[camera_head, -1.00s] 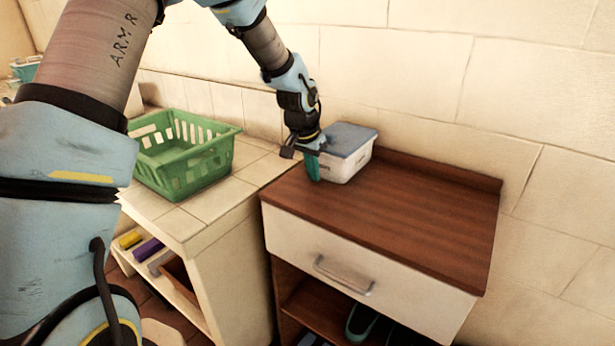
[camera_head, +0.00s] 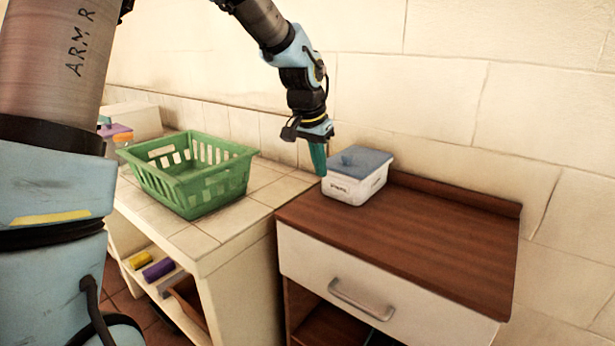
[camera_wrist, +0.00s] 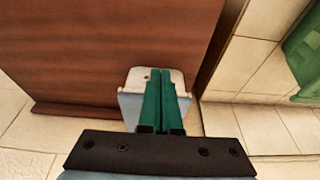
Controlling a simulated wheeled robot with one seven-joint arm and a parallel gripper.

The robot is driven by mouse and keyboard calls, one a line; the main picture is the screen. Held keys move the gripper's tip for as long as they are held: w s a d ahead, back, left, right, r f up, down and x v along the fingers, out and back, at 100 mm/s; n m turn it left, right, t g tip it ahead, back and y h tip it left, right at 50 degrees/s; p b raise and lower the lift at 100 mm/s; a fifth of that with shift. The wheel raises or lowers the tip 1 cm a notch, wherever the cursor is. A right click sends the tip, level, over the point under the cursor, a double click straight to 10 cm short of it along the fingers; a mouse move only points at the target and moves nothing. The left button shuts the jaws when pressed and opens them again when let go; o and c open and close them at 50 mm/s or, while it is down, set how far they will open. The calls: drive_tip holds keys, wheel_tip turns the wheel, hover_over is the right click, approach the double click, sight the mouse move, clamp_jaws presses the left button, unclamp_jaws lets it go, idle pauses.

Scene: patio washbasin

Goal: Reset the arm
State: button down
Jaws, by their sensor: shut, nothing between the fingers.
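My gripper (camera_head: 319,172) hangs with its green fingers pointing down, in the air at the left end of the wooden-topped cabinet (camera_head: 430,230). Its fingers are shut with nothing between them. In the wrist view the two green fingers (camera_wrist: 163,75) lie side by side. A white container (camera_head: 352,190) with a grey-blue lid stands on the cabinet top against the wall, just right of the fingers in the head view. In the wrist view the container (camera_wrist: 133,78) is partly hidden behind the fingers.
A green basket (camera_head: 190,180) stands on the tiled counter (camera_head: 245,212) to the left. The cabinet's drawer (camera_head: 390,290) looks closed. A yellow item (camera_head: 140,260) and a purple item (camera_head: 158,269) lie on the shelf below the counter. Most of the wooden top is bare.

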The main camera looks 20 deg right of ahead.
drive_tip(key=a+f+n+y, duration=0.25)
drive_tip(key=a+n, duration=0.35)
drive_tip(key=a, duration=1.6)
drive_tip(key=s+a+f+n, duration=0.1)
drive_tip(key=s+a+n, duration=0.1)
drive_tip(key=s+a, duration=0.2)
drive_tip(key=s+a+f+n, duration=0.1)
drive_tip(key=s+a+n, duration=0.2)
drive_tip(key=a, duration=0.8)
drive_tip(key=shift+s+f, duration=0.35)
drive_tip(key=shift+s, duration=0.1)
drive_tip(key=shift+a, duration=0.1)
